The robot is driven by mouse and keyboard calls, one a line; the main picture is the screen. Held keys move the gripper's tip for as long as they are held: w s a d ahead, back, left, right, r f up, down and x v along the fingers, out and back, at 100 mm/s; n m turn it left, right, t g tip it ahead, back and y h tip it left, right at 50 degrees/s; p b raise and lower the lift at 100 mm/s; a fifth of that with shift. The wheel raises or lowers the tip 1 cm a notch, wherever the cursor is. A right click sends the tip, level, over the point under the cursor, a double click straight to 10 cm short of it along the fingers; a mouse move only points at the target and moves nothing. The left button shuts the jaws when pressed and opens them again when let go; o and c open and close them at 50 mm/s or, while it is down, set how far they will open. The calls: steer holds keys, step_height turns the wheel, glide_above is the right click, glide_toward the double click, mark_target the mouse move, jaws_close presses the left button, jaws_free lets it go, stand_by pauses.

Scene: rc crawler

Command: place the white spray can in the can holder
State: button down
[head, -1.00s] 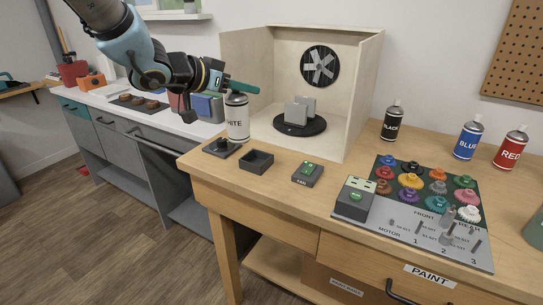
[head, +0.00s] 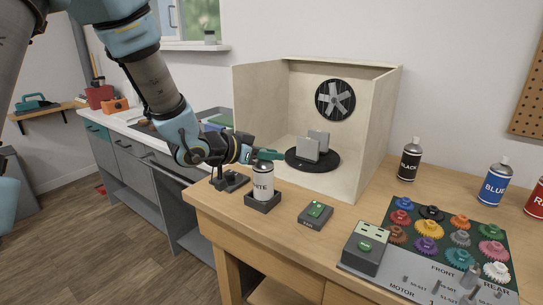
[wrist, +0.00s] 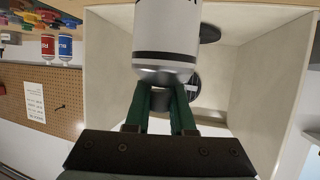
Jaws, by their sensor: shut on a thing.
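The white spray can (head: 263,183) is upright at the dark square can holder (head: 262,204) near the table's left front edge. Its lower end appears to be inside the holder's rim; whether it touches the floor cannot be told. My gripper (head: 266,156) is shut on the can near its top, with the green fingers at the can. In the wrist view, the can (wrist: 166,35) sits between the tips of both green fingers (wrist: 162,98); the holder is not visible there.
A spray booth (head: 380,120) with a turntable (head: 300,160) stands behind the can. A small box with a green button (head: 315,214) is right of the holder. A dark stand (head: 230,181) is left. Black (head: 409,160) and blue (head: 493,183) cans stand farther right.

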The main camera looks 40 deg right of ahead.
steer(key=shift+f, duration=0.2)
steer(key=shift+f, duration=0.15)
steer(key=c, duration=0.8)
jaws_free()
steer(key=shift+o, duration=0.2)
